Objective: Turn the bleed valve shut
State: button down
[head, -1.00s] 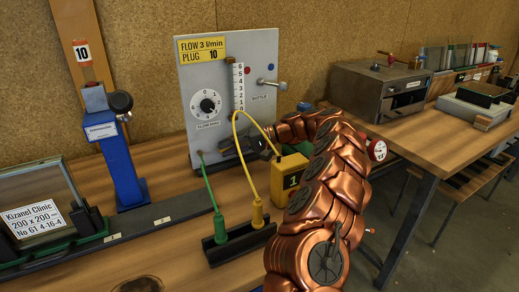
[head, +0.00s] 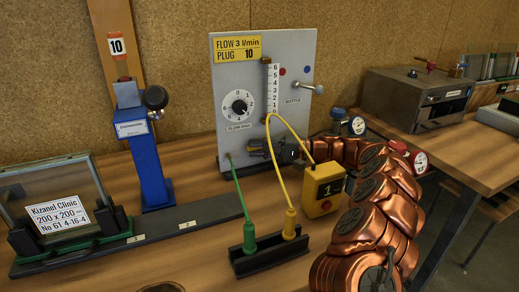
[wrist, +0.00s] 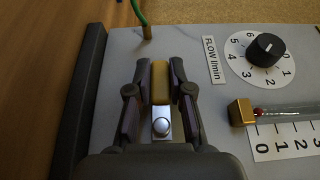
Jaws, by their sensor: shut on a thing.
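My gripper (wrist: 160,85) is shut on a brass-coloured handle (wrist: 160,88) on the grey panel in the wrist view, one finger on each side. I take it to be the bleed valve; no label for it shows. A silver round-headed part (wrist: 161,126) sits beside the handle, towards my palm. In the head view my gripper (head: 258,148) is at the lower part of the upright panel (head: 225,75), and hides the handle there. The flow dial (head: 240,104) has a black knob. A flow tube and scale (head: 270,90) stand beside it.
Yellow (head: 291,150) and green (head: 240,195) leads run close to my gripper into a black holder (head: 262,256). A yellow box (head: 323,188) stands near my arm. The blue post (head: 147,165) and glass frame (head: 55,205) are at the left.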

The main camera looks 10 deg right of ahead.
jog(key=c, duration=1)
grip_release()
jog(key=shift+s, duration=0.1)
jog(key=shift+c, duration=0.2)
